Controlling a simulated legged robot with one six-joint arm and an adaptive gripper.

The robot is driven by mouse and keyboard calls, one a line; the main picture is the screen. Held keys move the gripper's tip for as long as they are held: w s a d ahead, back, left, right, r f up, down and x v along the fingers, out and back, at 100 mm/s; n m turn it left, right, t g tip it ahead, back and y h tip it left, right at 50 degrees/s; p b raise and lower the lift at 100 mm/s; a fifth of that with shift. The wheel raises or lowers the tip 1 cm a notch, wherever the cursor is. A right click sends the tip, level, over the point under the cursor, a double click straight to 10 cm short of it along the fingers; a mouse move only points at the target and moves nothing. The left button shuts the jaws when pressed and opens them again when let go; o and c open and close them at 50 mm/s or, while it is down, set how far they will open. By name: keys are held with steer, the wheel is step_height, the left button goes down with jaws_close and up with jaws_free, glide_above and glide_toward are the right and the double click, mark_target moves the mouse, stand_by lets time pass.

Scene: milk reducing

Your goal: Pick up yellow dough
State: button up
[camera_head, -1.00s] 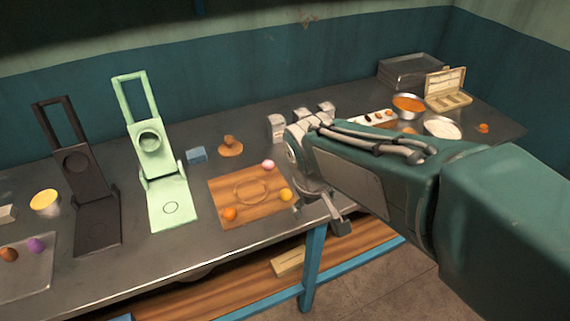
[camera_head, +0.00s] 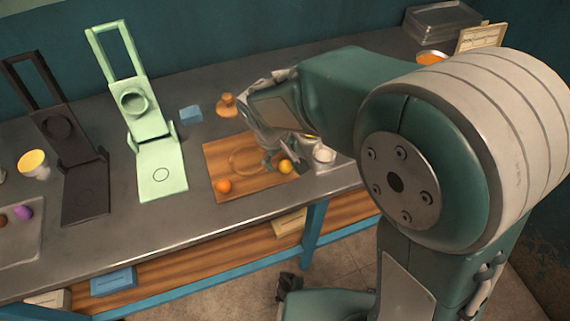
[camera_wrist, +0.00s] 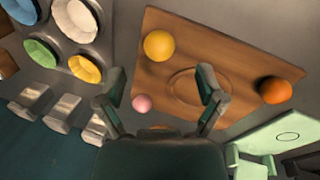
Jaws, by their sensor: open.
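The yellow dough ball (camera_head: 286,166) sits near the right edge of the wooden board (camera_head: 221,154), on the steel table. It also shows in the wrist view (camera_wrist: 158,45), beyond and between my two fingertips. My gripper (camera_wrist: 162,84) is open and empty above the board. In the head view my gripper (camera_head: 269,158) is just left of the yellow ball and partly hidden by my arm. A pink dough ball (camera_wrist: 142,103) lies between my fingers in the wrist view; it is hidden in the head view. An orange dough ball (camera_head: 223,186) lies at the board's front left corner.
A green press (camera_head: 160,173) and a dark press (camera_head: 84,193) stand open left of the board. A blue block (camera_head: 191,114) and a wooden stamp (camera_head: 227,105) are behind it. Several coloured bowls (camera_wrist: 76,20) and grey containers (camera_wrist: 62,112) show at left in the wrist view.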

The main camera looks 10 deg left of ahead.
mark_target(284, 164)
steer(key=x, duration=0.5)
steer(key=shift+w+a+f, duration=0.1)
steer(key=shift+w+a, duration=0.05)
steer(key=c, duration=1.1)
